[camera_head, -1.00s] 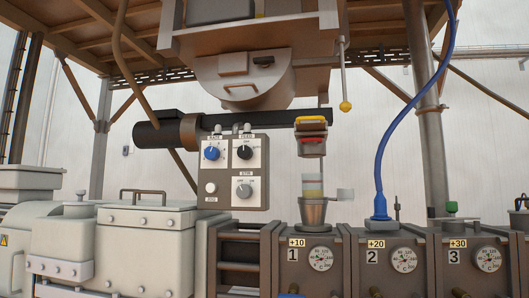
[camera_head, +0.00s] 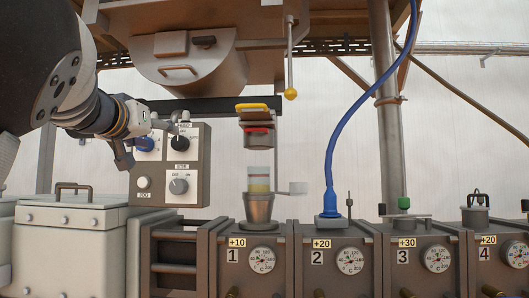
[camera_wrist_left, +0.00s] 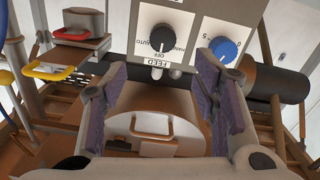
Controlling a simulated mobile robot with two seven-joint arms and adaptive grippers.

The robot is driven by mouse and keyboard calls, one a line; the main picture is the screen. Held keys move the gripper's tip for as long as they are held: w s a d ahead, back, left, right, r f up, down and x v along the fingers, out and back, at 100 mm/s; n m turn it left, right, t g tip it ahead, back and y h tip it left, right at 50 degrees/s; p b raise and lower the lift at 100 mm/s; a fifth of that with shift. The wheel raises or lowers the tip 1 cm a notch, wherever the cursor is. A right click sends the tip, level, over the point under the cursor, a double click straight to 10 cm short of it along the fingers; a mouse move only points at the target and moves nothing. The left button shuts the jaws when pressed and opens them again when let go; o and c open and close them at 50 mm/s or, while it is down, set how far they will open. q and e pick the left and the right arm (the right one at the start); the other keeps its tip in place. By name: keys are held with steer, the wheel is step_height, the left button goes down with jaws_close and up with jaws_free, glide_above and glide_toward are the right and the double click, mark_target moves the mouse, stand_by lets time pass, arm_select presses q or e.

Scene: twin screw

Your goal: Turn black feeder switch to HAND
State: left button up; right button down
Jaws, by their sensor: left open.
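The black feeder switch (camera_head: 180,143) is a round knob at the upper right of the grey control panel (camera_head: 162,168). In the left wrist view, which shows the panel upside down, the black switch (camera_wrist_left: 162,38) has a FEED label and its white mark appears to point at OFF. My left gripper (camera_head: 153,139) is in front of the panel and partly covers its upper left. In the left wrist view the open gripper (camera_wrist_left: 160,75) has its fingers apart with nothing between them, and the switch shows beyond the gap. My right gripper is not in view.
A blue knob (camera_head: 145,144) sits left of the black switch. A grey knob (camera_head: 179,186) and a JOG button (camera_head: 144,183) are below. A hopper with a yellow handle (camera_head: 252,107) and a metal cup (camera_head: 259,207) stand to the right. A dark barrel (camera_wrist_left: 278,84) runs behind the panel.

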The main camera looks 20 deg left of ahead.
mark_target(178, 143)
arm_select(q)
steer(key=x, duration=1.2)
steer(key=shift+s+a+f, duration=0.1)
steer(key=shift+a+f, duration=0.05)
steer(key=shift+f, duration=0.1)
steer(key=c, duration=1.2)
